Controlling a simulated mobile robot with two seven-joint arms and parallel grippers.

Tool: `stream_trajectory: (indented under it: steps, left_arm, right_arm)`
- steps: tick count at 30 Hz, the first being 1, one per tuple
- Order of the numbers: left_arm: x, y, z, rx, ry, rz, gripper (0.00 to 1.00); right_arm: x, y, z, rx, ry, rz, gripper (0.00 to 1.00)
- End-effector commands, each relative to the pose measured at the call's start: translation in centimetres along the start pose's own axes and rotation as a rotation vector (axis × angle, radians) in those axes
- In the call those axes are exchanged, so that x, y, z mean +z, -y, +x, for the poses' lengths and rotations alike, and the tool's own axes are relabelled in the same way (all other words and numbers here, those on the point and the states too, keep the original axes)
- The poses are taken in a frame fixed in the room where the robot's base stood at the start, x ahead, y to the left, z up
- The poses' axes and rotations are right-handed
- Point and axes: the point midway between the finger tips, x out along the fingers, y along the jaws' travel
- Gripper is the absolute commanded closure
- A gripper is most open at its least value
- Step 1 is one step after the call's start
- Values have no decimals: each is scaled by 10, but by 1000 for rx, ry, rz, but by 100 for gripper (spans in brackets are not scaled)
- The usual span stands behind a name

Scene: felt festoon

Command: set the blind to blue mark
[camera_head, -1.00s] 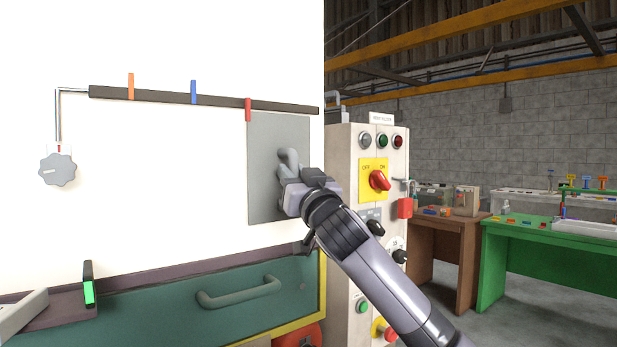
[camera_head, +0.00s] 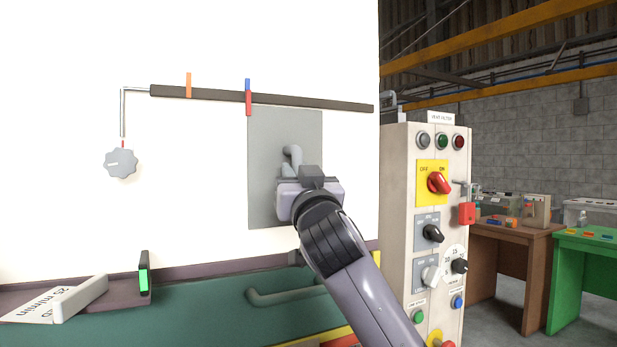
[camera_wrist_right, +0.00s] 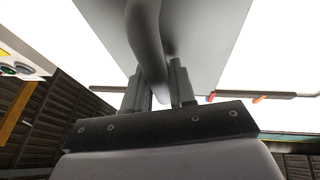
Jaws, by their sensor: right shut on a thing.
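The blind is a grey panel (camera_head: 262,185) hanging below a dark rail (camera_head: 320,102). A red pointer (camera_head: 248,104) stands at its upper left corner. The blue mark (camera_head: 247,84) is on the rail directly above the red pointer, the two lined up. An orange mark (camera_head: 188,84) is further left. My right gripper (camera_head: 300,178) is shut on the panel's curved grey handle (camera_head: 291,156), whose lower part it hides. In the right wrist view, the fingers (camera_wrist_right: 158,82) stand either side of the handle (camera_wrist_right: 146,45). My left gripper is not in view.
A control cabinet (camera_head: 398,215) with knobs and lamps stands close to the right of my right arm. A green drawer front (camera_head: 200,315) with a handle lies below. A grey knob (camera_head: 121,163) hangs at left. The white wall around the panel is clear.

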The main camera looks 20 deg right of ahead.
Motion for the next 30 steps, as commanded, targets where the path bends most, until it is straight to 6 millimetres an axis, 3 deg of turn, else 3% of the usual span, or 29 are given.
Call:
stream_trajectory:
  steps: [6, 7, 9, 20, 30]
  left_arm:
    - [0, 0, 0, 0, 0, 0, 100]
    - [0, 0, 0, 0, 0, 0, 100]
    - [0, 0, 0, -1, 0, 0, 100]
    - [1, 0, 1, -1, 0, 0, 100]
    - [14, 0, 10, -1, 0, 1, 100]
  right_arm:
    - [2, 0, 0, 1, 5, -1, 100]
    - [2, 0, 0, 1, 5, -1, 72]
    - [2, 0, 0, 1, 4, -1, 54]
    - [1, 0, -3, 0, 1, 0, 54]
    - [3, 0, -43, -1, 1, 2, 54]
